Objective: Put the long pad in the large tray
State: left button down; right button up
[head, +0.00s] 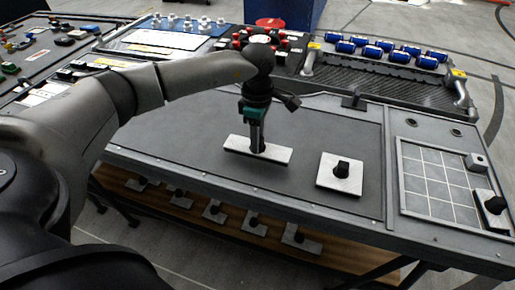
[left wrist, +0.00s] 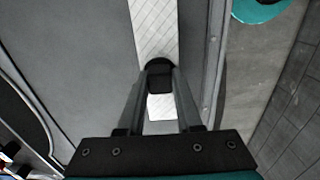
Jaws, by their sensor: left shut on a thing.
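The long pad (head: 278,155) is a flat white rectangle with a dark upright handle. It is over the grey worktop, and I cannot tell whether it touches it. My left gripper (head: 257,142) points down and is shut on the pad's handle. In the left wrist view the fingers (left wrist: 160,92) close around the black handle, with the white pad (left wrist: 153,30) running beneath. A wide dark ribbed tray (head: 400,97) with silver end handles stands behind the worktop, with several blue cylinders at its back. My right gripper is not in view.
A square white pad (head: 330,179) with a black knob is right of the long pad. A grid panel (head: 428,206) and another knobbed pad (head: 491,214) are at the right end. A lower shelf (head: 160,200) holds several knobbed pads. The ribbed tray's front floor is clear.

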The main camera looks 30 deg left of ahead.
pick_arm(q)
notch_tip(320, 180, down, 3)
jog(key=shift+f, duration=0.3)
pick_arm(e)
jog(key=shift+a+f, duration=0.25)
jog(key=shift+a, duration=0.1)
pick_arm(q)
jog(key=shift+f+b, duration=0.15)
jog(key=shift+b, duration=0.2)
jog(key=c, duration=0.6)
grip_release()
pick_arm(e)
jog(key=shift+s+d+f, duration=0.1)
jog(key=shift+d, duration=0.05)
